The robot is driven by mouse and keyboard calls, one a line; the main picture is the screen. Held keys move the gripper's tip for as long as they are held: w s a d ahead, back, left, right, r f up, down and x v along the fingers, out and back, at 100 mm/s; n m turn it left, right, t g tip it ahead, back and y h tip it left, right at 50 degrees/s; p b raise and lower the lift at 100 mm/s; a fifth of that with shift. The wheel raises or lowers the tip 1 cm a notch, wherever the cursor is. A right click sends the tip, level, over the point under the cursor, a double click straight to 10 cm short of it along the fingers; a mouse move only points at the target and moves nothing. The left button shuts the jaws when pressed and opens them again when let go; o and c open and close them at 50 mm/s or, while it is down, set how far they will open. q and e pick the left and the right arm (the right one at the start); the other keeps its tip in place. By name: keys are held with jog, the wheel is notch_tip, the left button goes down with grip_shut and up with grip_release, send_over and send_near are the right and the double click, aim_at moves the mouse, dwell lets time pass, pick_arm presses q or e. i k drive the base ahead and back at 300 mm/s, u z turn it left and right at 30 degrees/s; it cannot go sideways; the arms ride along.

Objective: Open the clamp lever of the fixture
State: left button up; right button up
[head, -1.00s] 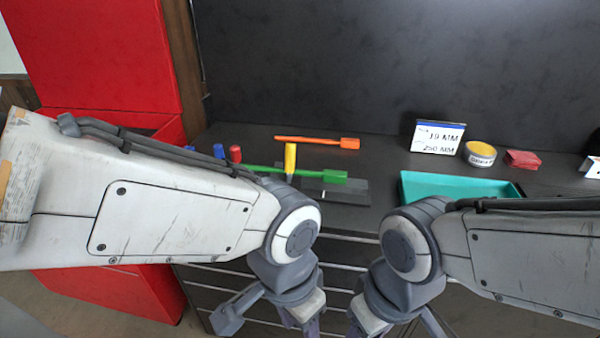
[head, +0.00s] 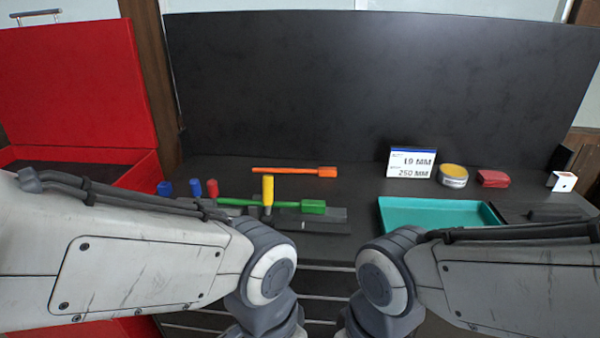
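A dark flat fixture (head: 322,226) lies on the grey workbench, left of centre. An upright yellow handle (head: 267,190) stands at its left part, and I take it for the clamp lever. A green bar with a block end (head: 313,206) lies along the fixture, passing by the yellow handle. Whether it is clamped there I cannot tell. My two arms come in from the left and right below the bench objects. Both grippers are below the picture edge. My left arm covers the area in front of the fixture's left end.
An orange bar (head: 295,171) lies behind the fixture. Red and blue handles (head: 195,187) stand to its left, by an open red box (head: 140,170). A teal tray (head: 440,203), size sign (head: 411,163), yellow-topped tin (head: 453,175) and red block (head: 493,179) are right. A dark panel (head: 380,80) closes the back.

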aim_at(268, 179)
jog(key=u, duration=0.55)
jog(key=k, duration=1.3)
jog(key=z, duration=0.1)
jog(key=i, duration=0.5)
jog(key=z, duration=0.5)
jog(key=i, duration=1.15)
jog(key=u, duration=0.65)
